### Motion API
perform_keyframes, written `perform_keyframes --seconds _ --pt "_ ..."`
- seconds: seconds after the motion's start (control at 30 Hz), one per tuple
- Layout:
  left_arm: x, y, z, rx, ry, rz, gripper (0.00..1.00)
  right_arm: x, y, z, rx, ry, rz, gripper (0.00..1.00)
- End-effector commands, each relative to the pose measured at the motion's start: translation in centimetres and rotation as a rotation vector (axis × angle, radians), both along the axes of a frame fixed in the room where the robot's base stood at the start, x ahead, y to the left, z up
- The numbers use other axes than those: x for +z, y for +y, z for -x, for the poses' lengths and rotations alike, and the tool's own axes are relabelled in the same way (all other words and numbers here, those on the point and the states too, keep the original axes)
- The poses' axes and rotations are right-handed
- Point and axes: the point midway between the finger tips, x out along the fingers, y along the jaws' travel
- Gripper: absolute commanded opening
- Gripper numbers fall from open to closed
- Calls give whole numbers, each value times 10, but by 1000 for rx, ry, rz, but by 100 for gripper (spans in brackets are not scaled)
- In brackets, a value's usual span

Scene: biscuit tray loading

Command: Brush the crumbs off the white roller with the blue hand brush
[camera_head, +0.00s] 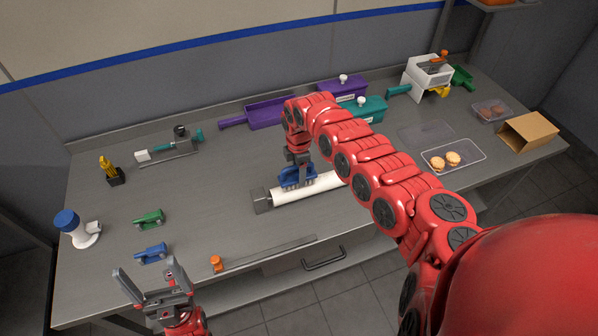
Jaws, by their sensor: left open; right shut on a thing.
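The white roller (323,184) lies near the middle of the steel table, with a dark grey block (261,199) at its left end. Its right part is hidden behind my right arm. The blue hand brush (297,177) is in my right gripper (299,163), which is shut on it. The brush is at the roller's left part, bristles down; I cannot tell whether they touch it. Crumbs are too small to make out. My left gripper (155,283) is open and empty at the table's front left edge.
Green (148,218) and blue (150,253) small tools lie at the left, near a blue-topped white device (77,228). A long flat bar (270,252) lies in front of the roller. A clear tray (452,155) with biscuits and a cardboard box (527,132) are at the right.

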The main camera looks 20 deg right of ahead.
Motion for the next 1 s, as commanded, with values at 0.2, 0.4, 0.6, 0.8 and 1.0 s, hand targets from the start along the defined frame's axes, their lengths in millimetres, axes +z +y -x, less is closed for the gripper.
perform_keyframes --seconds 0.2,0.4,0.6,0.8,1.0 --pt "-2 0 0 0 0 0 90 -2 0 0 0 0 0 4" --pt "-4 0 0 0 0 0 90 -5 0 0 0 0 0 4" --pt "-6 0 0 0 0 0 90 -8 0 0 0 0 0 4" --pt "-8 0 0 0 0 0 90 -11 0 0 0 0 0 4" --pt "-8 0 0 0 0 0 90 -11 -1 0 0 0 0 4"
